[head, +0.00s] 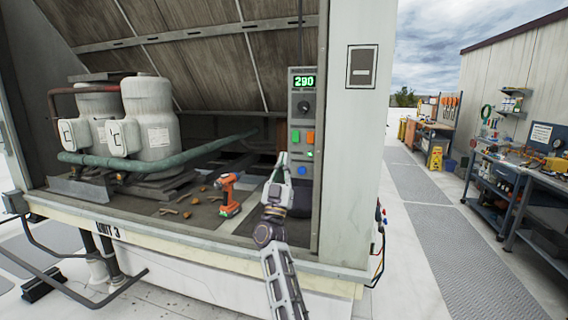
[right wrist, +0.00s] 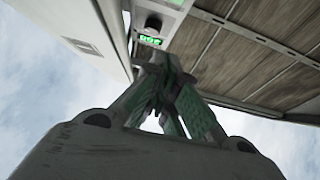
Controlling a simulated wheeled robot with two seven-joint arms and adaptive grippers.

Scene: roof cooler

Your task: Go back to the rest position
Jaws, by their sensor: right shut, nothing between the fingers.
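My right gripper (head: 282,160) is in front of the lower part of the control panel inside the cooler housing, pointing up. In the right wrist view its fingers (right wrist: 163,75) are together with nothing between them. The control panel (head: 302,80) has a green display reading 290, a dark knob, and orange and green buttons; a blue button sits low beside the fingertips. I cannot tell whether the fingertips touch the panel. The panel also shows in the right wrist view (right wrist: 152,28). My left gripper is not in view.
Two white compressors (head: 148,120) with a green pipe (head: 190,152) stand at left in the housing. An orange drill (head: 229,195) and small loose pieces lie on its floor, left of my right arm. The housing's front edge (head: 180,240) runs below. Workbenches (head: 500,180) stand along the right wall.

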